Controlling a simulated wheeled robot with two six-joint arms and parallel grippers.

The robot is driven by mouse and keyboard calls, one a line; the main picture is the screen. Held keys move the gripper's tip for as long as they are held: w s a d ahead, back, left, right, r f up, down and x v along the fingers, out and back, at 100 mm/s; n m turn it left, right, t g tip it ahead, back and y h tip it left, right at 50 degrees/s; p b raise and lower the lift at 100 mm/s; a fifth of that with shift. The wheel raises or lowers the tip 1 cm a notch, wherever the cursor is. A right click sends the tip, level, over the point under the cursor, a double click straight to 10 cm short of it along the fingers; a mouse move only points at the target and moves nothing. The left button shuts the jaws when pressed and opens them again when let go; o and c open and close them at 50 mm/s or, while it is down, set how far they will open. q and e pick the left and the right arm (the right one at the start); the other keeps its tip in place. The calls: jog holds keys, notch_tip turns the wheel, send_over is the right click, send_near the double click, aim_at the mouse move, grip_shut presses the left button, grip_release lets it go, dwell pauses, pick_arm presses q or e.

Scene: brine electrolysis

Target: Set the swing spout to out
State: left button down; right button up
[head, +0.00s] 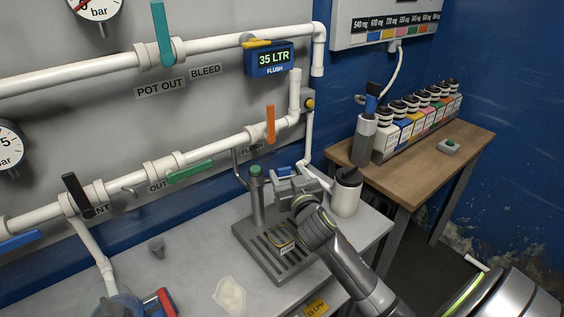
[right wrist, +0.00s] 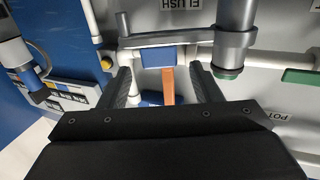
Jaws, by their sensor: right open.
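The swing spout's grey post with a green cap (head: 256,172) stands on the slotted drip tray (head: 243,235). In the right wrist view, which looks upside down, the spout arm (right wrist: 190,38) reaches left from the post (right wrist: 234,30). A blue block (right wrist: 157,57) sits along the arm; it also shows in the head view (head: 284,170). My right gripper (head: 297,190) is at the spout arm, partly hiding it in the head view. In the wrist view its fingers (right wrist: 163,88) are open, on either side of the blue block, with nothing clamped. Contact is unclear. My left gripper is out of view.
A white jar with a dark top (head: 346,195) stands close right of the gripper. A small square vessel (head: 285,240) is on the tray. The orange flush lever (head: 270,125) and white pipes are behind. The bench (head: 190,285) is partly clear at left.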

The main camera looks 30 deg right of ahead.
aim_at(285, 170)
jog(key=shift+p+x, duration=0.3)
jog(key=shift+x, duration=2.4)
grip_shut()
jog(key=shift+f, duration=0.1)
